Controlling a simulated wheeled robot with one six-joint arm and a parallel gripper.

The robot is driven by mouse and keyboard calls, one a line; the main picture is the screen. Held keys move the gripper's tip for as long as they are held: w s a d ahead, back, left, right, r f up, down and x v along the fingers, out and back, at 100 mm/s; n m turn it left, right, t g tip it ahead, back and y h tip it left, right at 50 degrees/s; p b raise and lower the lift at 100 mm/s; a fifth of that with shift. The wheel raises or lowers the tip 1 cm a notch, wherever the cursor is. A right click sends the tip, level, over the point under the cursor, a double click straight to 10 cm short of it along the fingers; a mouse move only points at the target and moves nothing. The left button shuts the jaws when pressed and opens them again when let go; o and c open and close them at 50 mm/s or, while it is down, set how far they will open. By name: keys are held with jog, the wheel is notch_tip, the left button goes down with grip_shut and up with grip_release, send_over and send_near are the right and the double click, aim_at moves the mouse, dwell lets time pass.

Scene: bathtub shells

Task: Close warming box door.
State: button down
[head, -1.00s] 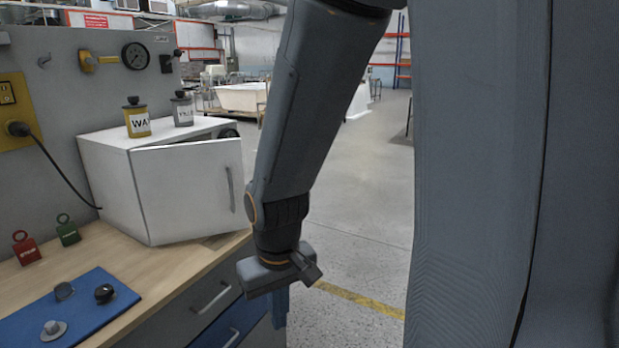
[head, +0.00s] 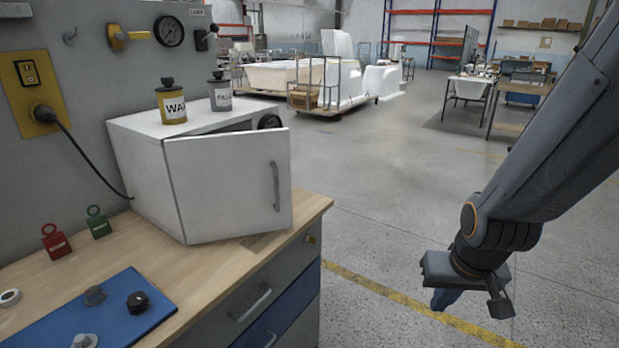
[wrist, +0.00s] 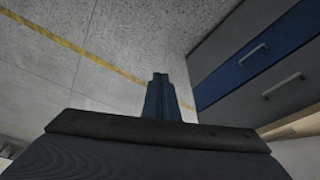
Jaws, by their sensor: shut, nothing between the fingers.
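The white warming box (head: 146,182) stands on the wooden bench top at the left. Its white door (head: 228,188) stands partly open, with a gap along the top showing the dark inside. The door has a grey vertical handle (head: 275,186) near its right edge. My gripper (head: 440,300) is right of the bench, over the open floor, pointing down and well apart from the door. Its blue fingers also show in the wrist view (wrist: 160,98), shut together with nothing between them.
Two labelled jars, yellow (head: 171,102) and grey (head: 221,92), stand on the box. Drawers (head: 250,305) face the floor. Floor right of the bench is clear; tubs (head: 272,76) stand far back.

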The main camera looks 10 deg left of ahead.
jog(key=w+a+r+n+t+y+p, duration=0.1)
jog(key=w+a+r+n+t+y, duration=0.25)
jog(key=a, duration=0.65)
jog(key=w+a+r+t+y+p, duration=0.1)
jog(key=w+a+r+t, duration=0.2)
jog(key=w+a+t, duration=0.5)
jog(key=s+a+r+n+y+p, duration=0.1)
jog(key=s+a+r+y, duration=0.35)
jog(key=a+r, duration=0.35)
jog(key=f+p+x, duration=0.1)
jog(key=x, duration=1.2)
jog(key=shift+w+a+t+h, duration=0.2)
jog(key=shift+a+t+h, duration=0.15)
jog(key=shift+a, duration=0.1)
jog(key=shift+n, duration=0.25)
